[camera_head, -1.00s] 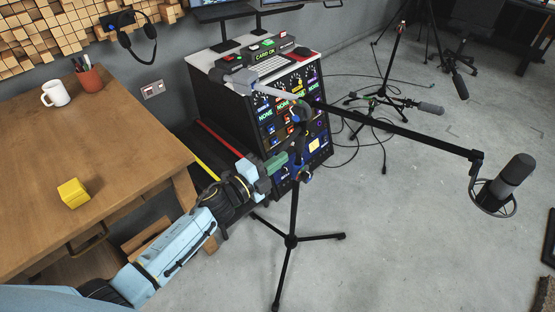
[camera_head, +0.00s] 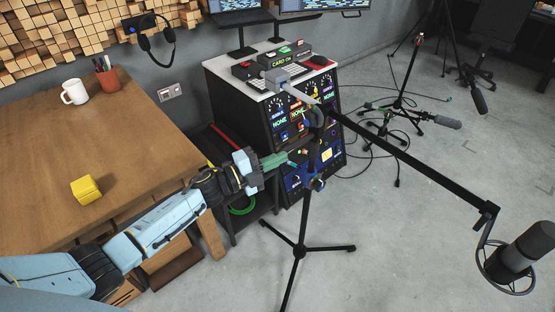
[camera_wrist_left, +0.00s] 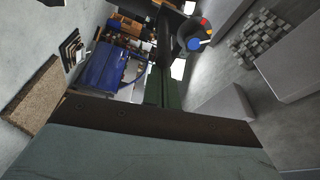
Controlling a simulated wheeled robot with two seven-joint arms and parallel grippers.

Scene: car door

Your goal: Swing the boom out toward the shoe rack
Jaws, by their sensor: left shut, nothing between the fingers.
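The black boom (camera_head: 415,165) slants from a grey block (camera_head: 290,88) by the cabinet to a microphone (camera_head: 527,250) in a ring mount at lower right. Its upright stand (camera_head: 308,210) has tripod feet on the floor. My left gripper (camera_head: 287,158), with green fingers, is shut and empty beside the stand's post, below the boom joint; I cannot tell if it touches. In the left wrist view, the fingers (camera_wrist_left: 163,88) point toward a dark knob (camera_wrist_left: 195,38) with coloured dots. My right gripper is not in view. I cannot pick out a shoe rack for certain.
A wooden table (camera_head: 130,150) at left carries a yellow cube (camera_head: 86,190), a mug (camera_head: 75,91) and a pen cup (camera_head: 107,78). A control cabinet (camera_head: 240,110) stands behind the stand. Other tripods (camera_head: 400,100) and cables lie back right.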

